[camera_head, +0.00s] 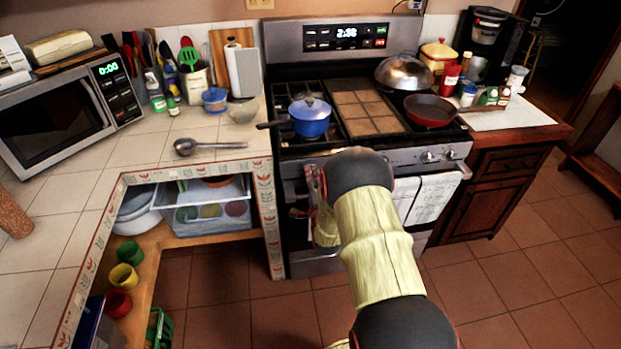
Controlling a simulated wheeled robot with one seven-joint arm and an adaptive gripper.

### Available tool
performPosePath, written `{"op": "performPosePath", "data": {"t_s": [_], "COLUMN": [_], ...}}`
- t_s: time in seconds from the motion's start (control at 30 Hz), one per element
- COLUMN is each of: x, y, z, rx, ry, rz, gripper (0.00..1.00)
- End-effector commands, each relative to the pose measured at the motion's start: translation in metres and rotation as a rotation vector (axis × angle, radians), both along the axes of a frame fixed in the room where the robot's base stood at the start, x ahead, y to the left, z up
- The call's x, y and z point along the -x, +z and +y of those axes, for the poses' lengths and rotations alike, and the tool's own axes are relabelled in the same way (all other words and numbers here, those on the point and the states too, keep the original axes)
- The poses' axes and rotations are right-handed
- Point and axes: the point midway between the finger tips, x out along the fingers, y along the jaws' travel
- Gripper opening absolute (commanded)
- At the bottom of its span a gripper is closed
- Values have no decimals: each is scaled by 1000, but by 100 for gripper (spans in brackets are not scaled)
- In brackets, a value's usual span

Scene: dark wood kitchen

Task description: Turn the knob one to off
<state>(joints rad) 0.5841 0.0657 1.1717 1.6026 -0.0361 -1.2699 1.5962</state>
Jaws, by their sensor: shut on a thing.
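The stove (350,148) stands at centre with its control panel along the front edge. Two round knobs (437,156) show at the right end of the panel. Any knobs at the left or middle are hidden by my arm or too small to make out. My gripper (315,182) is partly seen left of my arm's dark joint, close to the left part of the panel. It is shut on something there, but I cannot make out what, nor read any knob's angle.
A blue pot (310,118) sits at the stove's front left, its handle out to the left. A red pan (430,110) and a domed lid (403,72) are at the right. White towels (430,196) hang on the oven front. Tiled counter (130,160) lies left.

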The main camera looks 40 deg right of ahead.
Motion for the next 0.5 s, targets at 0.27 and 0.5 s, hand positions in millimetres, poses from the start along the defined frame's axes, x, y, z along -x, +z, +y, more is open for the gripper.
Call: {"op": "performPosePath", "data": {"t_s": [0.27,0.5], "x": [1,0], "y": [-1,-1], "z": [0,0], "rx": [-3,-2], "ry": [-1,-1], "rz": [2,1], "gripper": [3,40]}}
